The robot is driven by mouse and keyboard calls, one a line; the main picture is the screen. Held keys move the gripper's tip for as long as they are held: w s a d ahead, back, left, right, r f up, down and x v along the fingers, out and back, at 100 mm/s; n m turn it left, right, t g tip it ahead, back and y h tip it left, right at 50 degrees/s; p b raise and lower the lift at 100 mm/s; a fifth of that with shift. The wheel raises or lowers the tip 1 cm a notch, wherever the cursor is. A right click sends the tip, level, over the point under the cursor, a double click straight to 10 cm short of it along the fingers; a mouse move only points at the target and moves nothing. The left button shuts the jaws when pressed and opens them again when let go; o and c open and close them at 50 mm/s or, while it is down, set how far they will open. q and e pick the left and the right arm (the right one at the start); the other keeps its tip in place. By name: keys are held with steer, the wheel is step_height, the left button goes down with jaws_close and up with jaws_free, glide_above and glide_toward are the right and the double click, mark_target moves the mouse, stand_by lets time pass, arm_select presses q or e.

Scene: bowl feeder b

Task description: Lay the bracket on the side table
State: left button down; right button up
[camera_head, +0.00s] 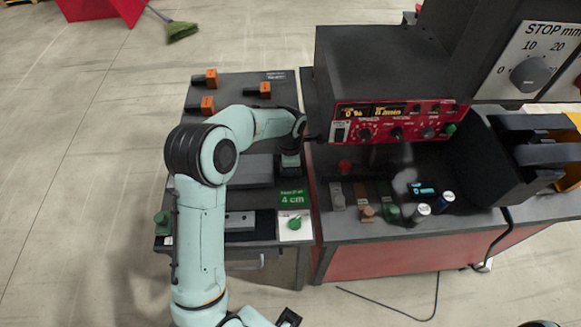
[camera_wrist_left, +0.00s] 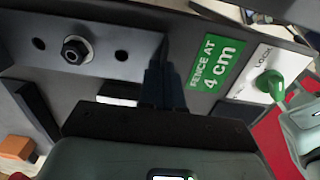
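I cannot make out for certain which thing is the bracket. A dark bar with holes and a bolt (camera_wrist_left: 75,50) fills the upper left of the left wrist view. In the head view a similar dark bar (camera_head: 240,220) lies on the dark-topped table (camera_head: 235,88) at the left, partly behind my arm. My left gripper (camera_head: 291,168) points down over this table, by the green "4 cm" sign (camera_head: 293,198). In the left wrist view its dark fingers (camera_wrist_left: 163,85) are beside the bar's end. Whether they touch or grip it is unclear.
Several orange-and-black blocks (camera_head: 205,80) stand on the table's far part. A green knob (camera_head: 295,223) sits on a white plate at the near right corner. A bench (camera_head: 335,235) with a red control box (camera_head: 380,122) and several small parts adjoins on the right.

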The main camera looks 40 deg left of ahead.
arm_select(q)
steer(key=shift+f, duration=0.35)
arm_select(e)
steer(key=shift+s+f, duration=0.2)
steer(key=shift+f, duration=0.15)
arm_select(q)
steer(key=c, duration=1.3)
jaws_free()
steer(key=shift+c, duration=0.2)
